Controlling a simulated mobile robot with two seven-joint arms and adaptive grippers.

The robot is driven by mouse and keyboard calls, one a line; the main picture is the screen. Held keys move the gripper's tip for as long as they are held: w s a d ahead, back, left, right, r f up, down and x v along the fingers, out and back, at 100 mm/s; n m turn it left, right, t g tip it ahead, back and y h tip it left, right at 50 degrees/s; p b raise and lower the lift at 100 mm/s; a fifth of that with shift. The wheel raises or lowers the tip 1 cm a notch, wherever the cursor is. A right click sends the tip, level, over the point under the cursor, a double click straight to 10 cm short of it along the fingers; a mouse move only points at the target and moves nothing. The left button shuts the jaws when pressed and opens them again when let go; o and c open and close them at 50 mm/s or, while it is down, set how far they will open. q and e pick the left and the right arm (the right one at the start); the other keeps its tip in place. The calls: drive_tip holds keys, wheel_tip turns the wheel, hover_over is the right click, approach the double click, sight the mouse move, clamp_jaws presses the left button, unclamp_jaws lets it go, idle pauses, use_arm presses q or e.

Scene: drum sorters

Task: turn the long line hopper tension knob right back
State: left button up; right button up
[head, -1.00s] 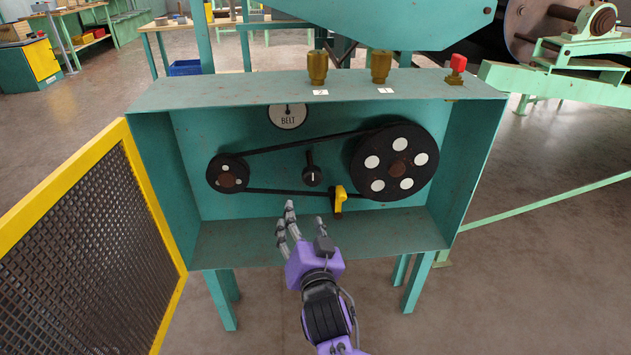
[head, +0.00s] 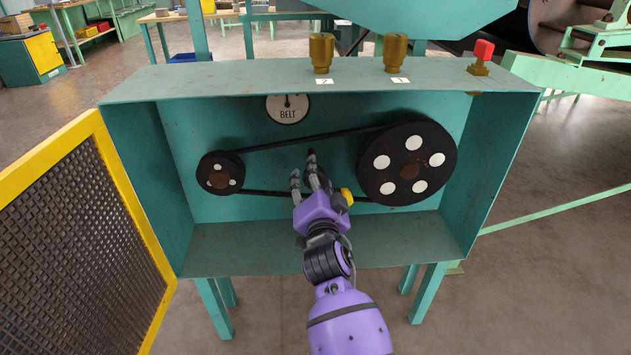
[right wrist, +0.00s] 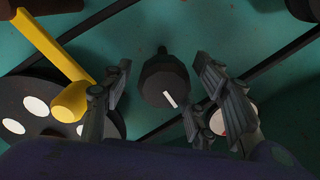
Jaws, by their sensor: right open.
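The black tension knob (right wrist: 163,82) with a white pointer line sits on the teal back panel inside the open box. In the head view only its dark top (head: 311,156) shows; my fingers hide the rest. My right gripper (head: 304,172), purple with grey fingers, is inside the box in front of the knob. In the right wrist view its open fingers (right wrist: 163,72) stand on either side of the knob, with gaps on both sides. Whether they reach the knob's depth is hard to tell. My left gripper is not in view.
A yellow lever (head: 347,196) is close right of my gripper. A belt joins the small pulley (head: 220,173) and large pulley (head: 407,163). A BELT gauge (head: 288,108) is above. Brass knobs (head: 321,53) and a red button (head: 484,50) top the box (head: 225,80). A mesh door (head: 85,240) hangs open left.

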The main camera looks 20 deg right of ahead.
drive_tip(key=shift+w+d, duration=0.1)
drive_tip(key=shift+w, duration=0.2)
drive_tip(key=c, duration=1.1)
drive_tip(key=shift+n, duration=0.3)
